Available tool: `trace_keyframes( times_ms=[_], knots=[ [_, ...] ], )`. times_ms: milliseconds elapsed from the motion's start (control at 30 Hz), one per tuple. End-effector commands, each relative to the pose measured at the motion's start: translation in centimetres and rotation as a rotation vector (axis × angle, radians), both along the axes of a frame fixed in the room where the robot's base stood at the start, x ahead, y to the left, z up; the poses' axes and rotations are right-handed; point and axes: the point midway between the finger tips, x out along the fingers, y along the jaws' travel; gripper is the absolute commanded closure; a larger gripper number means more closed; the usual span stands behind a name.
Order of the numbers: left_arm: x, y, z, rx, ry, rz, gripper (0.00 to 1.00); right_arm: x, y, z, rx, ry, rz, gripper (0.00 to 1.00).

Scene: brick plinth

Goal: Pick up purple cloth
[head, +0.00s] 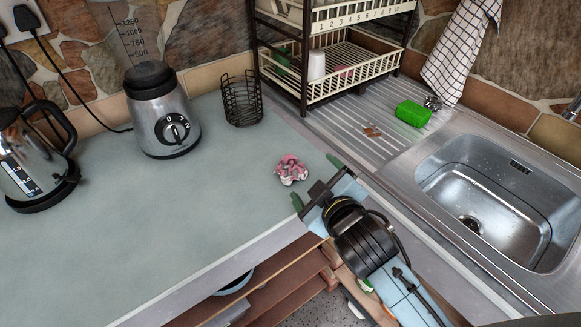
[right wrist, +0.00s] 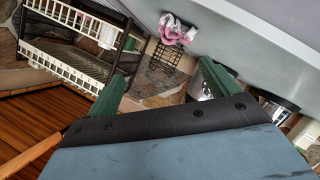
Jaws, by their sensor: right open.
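The cloth (head: 291,169) is a small crumpled pink-purple and white bundle on the grey-green worktop, near its front right part. It also shows in the right wrist view (right wrist: 177,28), at the top, beyond the fingertips. My right gripper (head: 316,181) is open and empty, with its green-tipped fingers spread just to the right of the cloth in the head view. The fingers do not surround the cloth, and there is a small gap between them. The open fingers also show in the right wrist view (right wrist: 161,70). My left gripper is not in view.
A black wire basket (head: 242,99), a blender (head: 160,110) and a kettle (head: 32,160) stand behind and left. A dish rack (head: 350,78), green sponge (head: 413,113) and metal sink (head: 490,205) are to the right. The worktop left of the cloth is clear.

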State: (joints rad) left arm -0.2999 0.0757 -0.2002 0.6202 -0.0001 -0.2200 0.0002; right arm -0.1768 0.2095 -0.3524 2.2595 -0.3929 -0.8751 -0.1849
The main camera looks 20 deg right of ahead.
Motion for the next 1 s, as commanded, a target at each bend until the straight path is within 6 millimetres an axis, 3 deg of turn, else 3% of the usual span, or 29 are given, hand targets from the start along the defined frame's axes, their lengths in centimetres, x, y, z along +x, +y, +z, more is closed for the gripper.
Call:
trace_keyframes(
  times_ms=[33,100,233,333,433,533,633,733,833,867,1000],
  knots=[
    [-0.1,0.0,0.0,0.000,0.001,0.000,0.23,1.4,1.0,2.6,-0.054,-0.106,0.044,0.13],
    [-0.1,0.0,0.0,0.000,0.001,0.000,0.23,2.9,2.7,6.0,-0.138,-0.259,0.110,0.13],
    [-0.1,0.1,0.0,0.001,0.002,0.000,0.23,4.6,6.9,12.4,-0.335,-0.572,0.256,0.13],
    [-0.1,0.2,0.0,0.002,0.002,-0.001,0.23,4.5,11.4,16.9,-0.537,-0.853,0.401,0.13],
    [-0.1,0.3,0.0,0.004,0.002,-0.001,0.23,3.0,16.3,19.8,-0.774,-1.141,0.566,0.13],
    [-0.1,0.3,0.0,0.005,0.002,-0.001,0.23,0.9,20.6,20.3,-1.028,-1.411,0.751,0.13],
    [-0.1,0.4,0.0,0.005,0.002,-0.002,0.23,-0.7,23.4,18.4,-1.296,-1.647,0.959,0.13],
    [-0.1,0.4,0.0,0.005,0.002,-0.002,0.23,-1.3,24.2,14.9,-1.572,-1.835,1.206,0.13],
    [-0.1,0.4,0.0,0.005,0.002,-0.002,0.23,-0.2,22.5,11.0,-1.849,-1.948,1.503,0.13],
    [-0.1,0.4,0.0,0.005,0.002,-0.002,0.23,0.4,21.5,9.9,1.877,1.908,-1.559,0.13],
    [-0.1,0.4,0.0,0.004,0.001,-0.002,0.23,4.2,14.8,6.7,1.653,1.397,-1.563,0.13]
  ],
)
